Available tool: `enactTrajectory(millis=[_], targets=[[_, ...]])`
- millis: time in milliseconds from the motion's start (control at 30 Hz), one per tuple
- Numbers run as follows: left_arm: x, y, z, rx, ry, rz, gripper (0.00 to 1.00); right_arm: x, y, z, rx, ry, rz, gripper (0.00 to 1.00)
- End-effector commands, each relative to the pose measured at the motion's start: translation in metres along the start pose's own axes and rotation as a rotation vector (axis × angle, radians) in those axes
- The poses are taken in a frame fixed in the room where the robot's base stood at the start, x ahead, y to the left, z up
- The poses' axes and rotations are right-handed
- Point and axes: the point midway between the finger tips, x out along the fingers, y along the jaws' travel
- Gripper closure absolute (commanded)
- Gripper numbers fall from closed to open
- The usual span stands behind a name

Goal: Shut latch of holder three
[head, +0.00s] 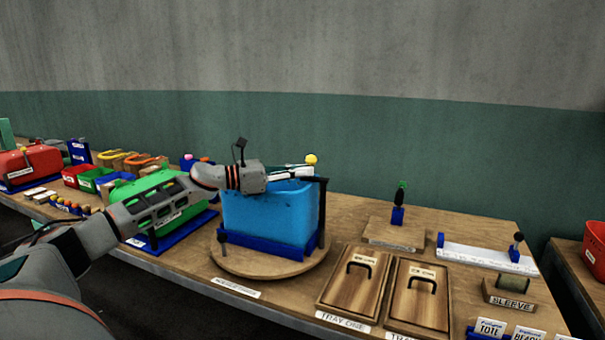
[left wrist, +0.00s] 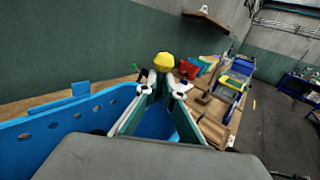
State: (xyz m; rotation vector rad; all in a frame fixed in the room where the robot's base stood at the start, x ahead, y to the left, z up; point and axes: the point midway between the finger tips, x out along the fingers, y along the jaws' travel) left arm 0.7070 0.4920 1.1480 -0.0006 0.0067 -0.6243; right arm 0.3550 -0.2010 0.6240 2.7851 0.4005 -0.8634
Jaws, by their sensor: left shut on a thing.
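A blue holder (head: 265,215) with an open-topped bin stands on a round wooden turntable (head: 235,265); the label in front is too small to read surely. A dark latch post (head: 323,215) rises at its right side. A yellow knob (head: 311,159) shows at the top, beside the post's head. My left gripper (head: 305,171) reaches over the bin from the left and is shut on the yellow knob. In the left wrist view the knob (left wrist: 163,62) sits at the fingertips, with the blue bin wall (left wrist: 60,130) to the left. The latch's seating is hidden. My right gripper is out of view.
Two wooden tray lids (head: 352,285) with black handles lie to the right. A green holder (head: 150,205) stands on the left under my arm. A wooden block with a green-topped peg (head: 398,215) and a white rail (head: 487,258) stand at the back right.

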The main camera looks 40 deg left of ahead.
Motion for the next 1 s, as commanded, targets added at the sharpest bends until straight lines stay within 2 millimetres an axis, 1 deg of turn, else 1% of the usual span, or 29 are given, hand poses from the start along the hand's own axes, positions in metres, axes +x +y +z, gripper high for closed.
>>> enactTrajectory(millis=[33, 200, 233, 300, 767, 867, 1000], targets=[[-0.001, 0.001, 0.012, 0.004, -0.017, 0.002, 1.0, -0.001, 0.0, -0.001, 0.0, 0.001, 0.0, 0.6], [-0.001, 0.001, 0.013, 0.003, -0.018, 0.002, 1.0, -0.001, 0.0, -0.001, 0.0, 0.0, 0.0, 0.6], [-0.001, 0.001, 0.013, 0.003, -0.018, 0.002, 0.9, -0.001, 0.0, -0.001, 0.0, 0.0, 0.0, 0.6], [-0.001, 0.001, 0.013, 0.003, -0.019, 0.002, 0.76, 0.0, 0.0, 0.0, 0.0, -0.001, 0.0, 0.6], [-0.001, 0.0, 0.005, 0.001, -0.007, 0.001, 0.76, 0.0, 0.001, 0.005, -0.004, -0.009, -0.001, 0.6], [-0.004, 0.001, 0.003, 0.0, -0.005, 0.002, 0.76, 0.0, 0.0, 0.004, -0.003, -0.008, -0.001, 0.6], [-0.018, 0.001, 0.002, -0.001, -0.003, 0.004, 0.76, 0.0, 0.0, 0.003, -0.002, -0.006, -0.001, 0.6]])
